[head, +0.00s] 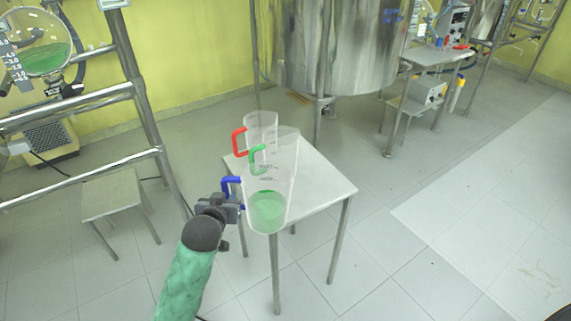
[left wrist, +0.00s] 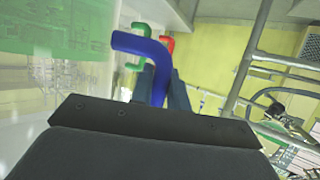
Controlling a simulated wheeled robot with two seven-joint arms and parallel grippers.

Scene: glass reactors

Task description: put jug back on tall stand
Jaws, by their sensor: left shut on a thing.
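My left gripper (head: 232,200) is shut on the blue handle of a clear jug (head: 268,208) with green liquid in its lower part. The jug is upright and overlaps the near left edge of the tall stand (head: 325,185) in the head view. I cannot tell whether its base touches the top. In the left wrist view the blue handle (left wrist: 146,50) lies between my jaws, with the jug's green liquid (left wrist: 50,25) at left. A green-handled jug (head: 284,146) and a red-handled jug (head: 262,128) stand on the tall stand behind it. My right gripper is not in view.
The right part of the tall stand's top is bare. A low stool (head: 110,195) stands at left beside a metal pipe frame (head: 115,165). A large steel vessel (head: 335,45) is behind the stand. A side table (head: 440,57) with equipment is at back right. Floor at right is clear.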

